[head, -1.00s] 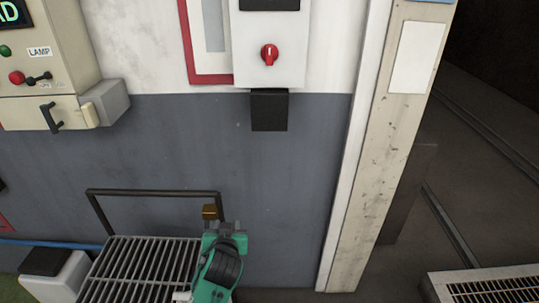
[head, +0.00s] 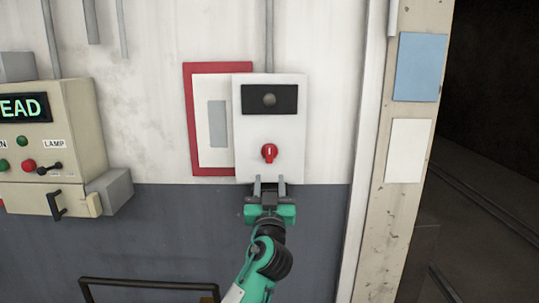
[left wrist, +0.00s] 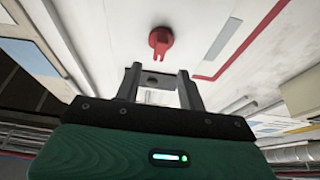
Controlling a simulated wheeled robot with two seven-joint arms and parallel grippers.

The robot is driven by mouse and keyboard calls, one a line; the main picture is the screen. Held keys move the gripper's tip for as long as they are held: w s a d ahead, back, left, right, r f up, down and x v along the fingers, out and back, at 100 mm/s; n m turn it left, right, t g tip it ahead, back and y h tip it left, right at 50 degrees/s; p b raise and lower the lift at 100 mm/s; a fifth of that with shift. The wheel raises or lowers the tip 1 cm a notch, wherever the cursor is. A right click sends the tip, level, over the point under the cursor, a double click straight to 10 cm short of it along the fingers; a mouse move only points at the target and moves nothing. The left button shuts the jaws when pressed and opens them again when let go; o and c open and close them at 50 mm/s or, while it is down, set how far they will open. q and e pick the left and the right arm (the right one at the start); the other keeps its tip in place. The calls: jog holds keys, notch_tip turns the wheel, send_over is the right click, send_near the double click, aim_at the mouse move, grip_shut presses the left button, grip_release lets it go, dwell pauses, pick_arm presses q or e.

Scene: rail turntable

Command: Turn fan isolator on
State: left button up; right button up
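The fan isolator is a white box (head: 292,130) on the wall, with a red rotary knob (head: 269,153) low on its face and a black panel with a round grey lamp (head: 269,99) above. The knob's pale mark stands about upright. My left gripper (head: 270,181) is just below the knob, its two fingers apart with nothing between them. In the left wrist view the red knob (left wrist: 161,42) sits beyond the open fingertips (left wrist: 158,72), apart from them. My right gripper is not in view.
A red-framed board (head: 190,120) hangs just left of the box. A beige control panel (head: 50,140) with a lit display, buttons and a handle stands further left. A door post (head: 410,200) rises at the right. A dark rail (head: 150,283) is below left.

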aim_at(269, 158)
pick_arm(q)
jog(key=p+x, duration=0.3)
jog(key=x, duration=0.4)
jog(key=shift+w+r, duration=0.3)
jog(key=shift+w, duration=0.6)
grip_shut()
